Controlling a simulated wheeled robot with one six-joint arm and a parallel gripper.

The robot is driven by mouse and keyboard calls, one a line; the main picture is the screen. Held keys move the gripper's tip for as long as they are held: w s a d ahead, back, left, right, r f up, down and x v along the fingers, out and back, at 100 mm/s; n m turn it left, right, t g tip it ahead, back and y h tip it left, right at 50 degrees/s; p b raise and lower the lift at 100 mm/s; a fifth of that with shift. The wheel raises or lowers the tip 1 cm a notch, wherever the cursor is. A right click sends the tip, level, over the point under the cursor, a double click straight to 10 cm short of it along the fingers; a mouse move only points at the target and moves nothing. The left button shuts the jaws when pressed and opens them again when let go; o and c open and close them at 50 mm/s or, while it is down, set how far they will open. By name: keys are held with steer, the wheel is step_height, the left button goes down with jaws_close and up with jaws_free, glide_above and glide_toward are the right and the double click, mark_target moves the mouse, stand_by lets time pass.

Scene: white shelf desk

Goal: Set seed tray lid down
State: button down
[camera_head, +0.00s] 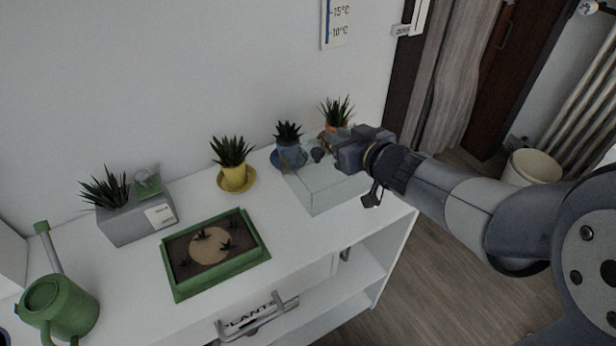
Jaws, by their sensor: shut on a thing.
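The seed tray lid (335,191) is a clear, see-through box shape at the right end of the white desk. My gripper (321,152) is at its top and is shut on the dark round knob there. The lid's lower edge is close to the desk top, but I cannot tell whether it touches. The green seed tray (262,251), with dark soil, a tan round patch and several small plants, lies uncovered to the left of the lid. My wrist hides part of the lid's right side.
The white desk (300,247) also bears a blue pot (289,154), an orange pot (337,118), a yellow pot (234,177), a grey planter box (125,224) and a green watering can (68,305). The lid stands close to the blue pot. The desk's right edge is near the lid.

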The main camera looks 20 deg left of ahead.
mark_target(362, 185)
step_height(362, 185, down, 9)
steer(key=b, duration=0.3)
steer(key=shift+b, duration=0.4)
steer(key=shift+f, duration=0.15)
steer(key=c, duration=1.4)
jaws_free()
steer(key=p+v, duration=0.1)
steer(key=v, duration=0.2)
steer(key=p+v, duration=0.1)
steer(key=v, duration=0.3)
steer(key=p+v, duration=0.1)
steer(key=v, duration=0.3)
steer(key=shift+r, duration=0.3)
steer(key=shift+s+d, duration=0.3)
